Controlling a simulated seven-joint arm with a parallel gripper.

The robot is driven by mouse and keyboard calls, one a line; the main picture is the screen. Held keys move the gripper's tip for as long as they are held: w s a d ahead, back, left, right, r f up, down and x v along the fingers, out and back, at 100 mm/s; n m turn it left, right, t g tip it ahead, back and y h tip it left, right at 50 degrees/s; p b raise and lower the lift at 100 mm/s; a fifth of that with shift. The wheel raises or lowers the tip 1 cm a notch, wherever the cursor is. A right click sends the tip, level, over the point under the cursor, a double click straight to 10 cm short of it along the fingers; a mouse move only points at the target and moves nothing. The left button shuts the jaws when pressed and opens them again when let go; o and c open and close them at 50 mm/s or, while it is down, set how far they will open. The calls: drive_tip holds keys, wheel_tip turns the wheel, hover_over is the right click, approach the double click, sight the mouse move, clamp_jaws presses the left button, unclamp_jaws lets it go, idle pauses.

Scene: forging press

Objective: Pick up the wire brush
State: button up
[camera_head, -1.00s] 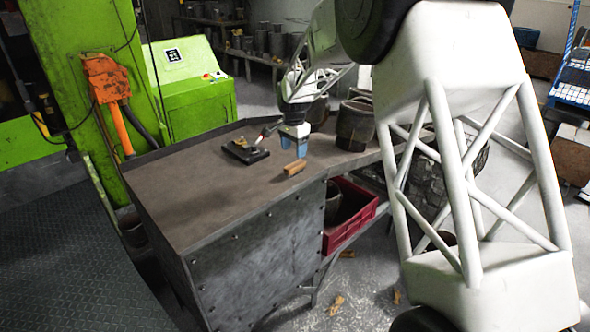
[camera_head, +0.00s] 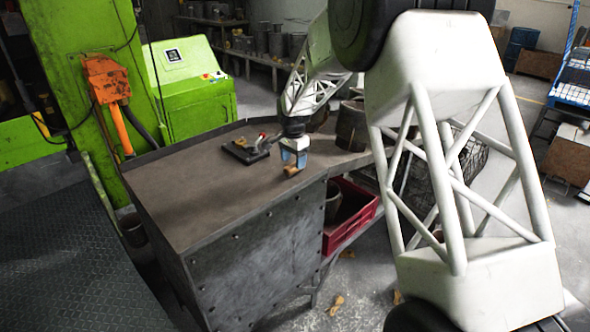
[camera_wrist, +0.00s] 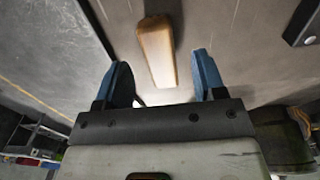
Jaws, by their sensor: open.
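The wire brush (camera_head: 291,170) shows as a small wooden-backed block on the table near its right front edge. Its bristles cannot be made out. In the wrist view the brush (camera_wrist: 157,48) lies lengthwise ahead of the fingertips, its near end between the two blue fingers. My gripper (camera_head: 294,161) is just above the brush in the head view, pointing down, with its fingers apart. In the wrist view my gripper (camera_wrist: 163,70) is open and holds nothing. I cannot tell whether a finger touches the brush.
A black plate with a red-tipped lever (camera_head: 247,148) lies left of the gripper on the table (camera_head: 205,195). Dark cylindrical pots (camera_head: 352,126) stand to the right. A red crate (camera_head: 352,215) sits below the table edge. The left part of the tabletop is clear.

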sight(293, 165)
drive_tip(key=shift+f, duration=1.7)
drive_tip(key=c, duration=1)
drive_tip(key=shift+r, duration=0.2)
drive_tip(key=shift+c, duration=0.2)
drive_tip(key=shift+r, duration=0.55)
drive_tip(key=shift+s+r, duration=0.2)
drive_tip(key=shift+r, duration=0.35)
drive_tip(key=shift+s+r, duration=0.2)
drive_tip(key=shift+r, duration=0.35)
drive_tip(key=s+d+r, duration=0.1)
drive_tip(key=s+d, duration=0.2)
drive_tip(key=s, duration=1.1)
drive_tip(key=shift+s+d+r, duration=0.2)
drive_tip(key=shift+s+d, duration=0.2)
